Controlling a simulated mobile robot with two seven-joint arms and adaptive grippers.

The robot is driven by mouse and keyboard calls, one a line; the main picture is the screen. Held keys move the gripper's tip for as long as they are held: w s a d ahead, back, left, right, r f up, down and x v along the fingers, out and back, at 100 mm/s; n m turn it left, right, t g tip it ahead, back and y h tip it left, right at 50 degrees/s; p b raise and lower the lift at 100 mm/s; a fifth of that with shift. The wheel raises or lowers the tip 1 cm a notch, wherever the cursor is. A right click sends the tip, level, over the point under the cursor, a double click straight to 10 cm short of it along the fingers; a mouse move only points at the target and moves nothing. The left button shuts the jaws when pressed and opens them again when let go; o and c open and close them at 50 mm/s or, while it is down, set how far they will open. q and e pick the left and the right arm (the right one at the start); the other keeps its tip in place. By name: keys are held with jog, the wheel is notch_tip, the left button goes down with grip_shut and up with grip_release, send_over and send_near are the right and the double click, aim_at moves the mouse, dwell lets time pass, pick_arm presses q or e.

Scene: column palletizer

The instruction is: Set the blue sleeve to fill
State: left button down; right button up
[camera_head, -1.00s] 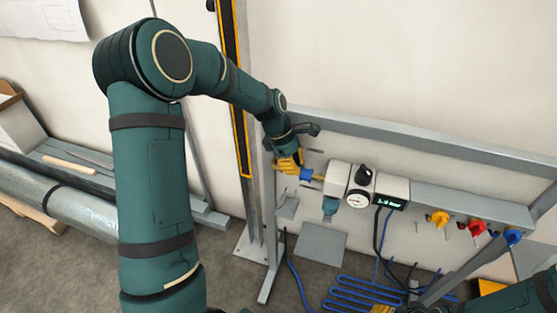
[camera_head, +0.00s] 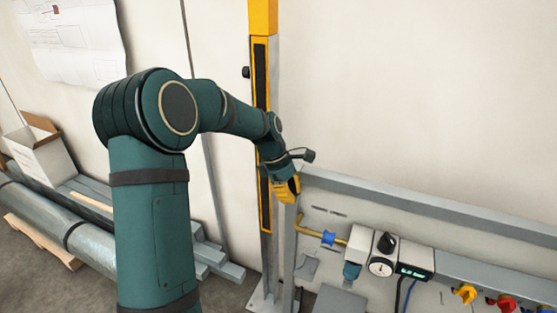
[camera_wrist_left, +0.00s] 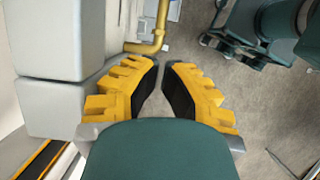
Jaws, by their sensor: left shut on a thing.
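The blue sleeve (camera_head: 329,238) sits around the brass pipe (camera_head: 310,229), just left of the white air unit (camera_head: 361,242). Its setting cannot be read. My left gripper (camera_head: 287,203) is above and left of the sleeve, apart from it, by the upright post. In the left wrist view its fingers (camera_wrist_left: 162,64) are drawn close together with a narrow gap at the tips. I see nothing held between them. A brass pipe elbow (camera_wrist_left: 157,40) shows just beyond the fingertips, and the sleeve is not visible there. My right gripper is out of view.
The air unit carries a round gauge (camera_head: 381,268), a black knob (camera_head: 387,242) and a lit display (camera_head: 413,271). A yellow valve (camera_head: 464,293) and a red valve (camera_head: 507,304) sit right. A grey rail (camera_head: 400,200) runs above. A yellow-black column (camera_head: 262,110) stands behind the gripper.

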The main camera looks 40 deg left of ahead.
pick_arm(q)
jog(key=p+v, duration=0.1)
jog(key=v, duration=0.8)
jog(key=shift+r+p, duration=0.15)
jog(key=shift+p, duration=0.15)
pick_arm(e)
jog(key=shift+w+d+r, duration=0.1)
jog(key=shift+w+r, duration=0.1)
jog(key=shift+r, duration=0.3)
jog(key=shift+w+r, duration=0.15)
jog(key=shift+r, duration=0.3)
